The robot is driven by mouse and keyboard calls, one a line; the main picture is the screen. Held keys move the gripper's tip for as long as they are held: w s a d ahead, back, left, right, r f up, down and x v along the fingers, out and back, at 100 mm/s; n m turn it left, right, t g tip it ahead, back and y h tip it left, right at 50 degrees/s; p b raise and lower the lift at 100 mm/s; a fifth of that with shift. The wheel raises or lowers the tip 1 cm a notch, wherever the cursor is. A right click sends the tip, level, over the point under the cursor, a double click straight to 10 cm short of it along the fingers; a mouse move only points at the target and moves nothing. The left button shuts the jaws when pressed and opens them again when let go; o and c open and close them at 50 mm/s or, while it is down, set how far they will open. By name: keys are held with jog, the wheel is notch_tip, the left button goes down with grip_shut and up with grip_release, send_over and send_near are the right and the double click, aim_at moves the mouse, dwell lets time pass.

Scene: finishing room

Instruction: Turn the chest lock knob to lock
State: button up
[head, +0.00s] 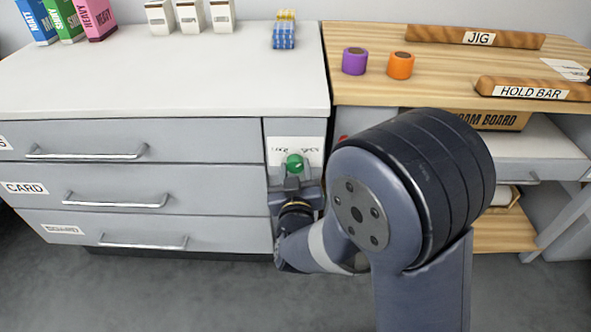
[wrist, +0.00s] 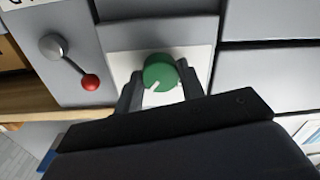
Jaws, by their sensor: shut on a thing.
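The chest lock knob (head: 295,164) is a round green knob on a white label plate (head: 312,147) at the right end of the grey drawer chest (head: 200,136). The lettering on the plate is too small to read surely and partly hidden.
A lever with a red ball (wrist: 91,82) is close beside the knob in the wrist view. Drawer handles (head: 116,201) stick out at the left. A wooden bench (head: 450,70) with purple (head: 355,61) and orange (head: 401,65) rolls stands right. The floor in front is clear.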

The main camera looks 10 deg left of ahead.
jog(key=n+p, duration=0.2)
jog(key=n, duration=0.2)
jog(key=shift+r+n, duration=0.15)
jog(key=shift+n, duration=0.25)
jog(key=n+p, duration=0.1)
jog(key=n, duration=0.2)
jog(key=shift+n+p, duration=0.3)
jog(key=shift+p, duration=0.1)
jog(key=n+p, duration=0.2)
jog(key=n, duration=0.3)
jog(key=shift+p, duration=0.35)
jog(key=shift+n+h+p, duration=0.3)
jog(key=shift+n+p, duration=0.45)
jog(key=shift+n, duration=0.95)
jog(key=o, duration=1)
jog(key=shift+s, duration=0.1)
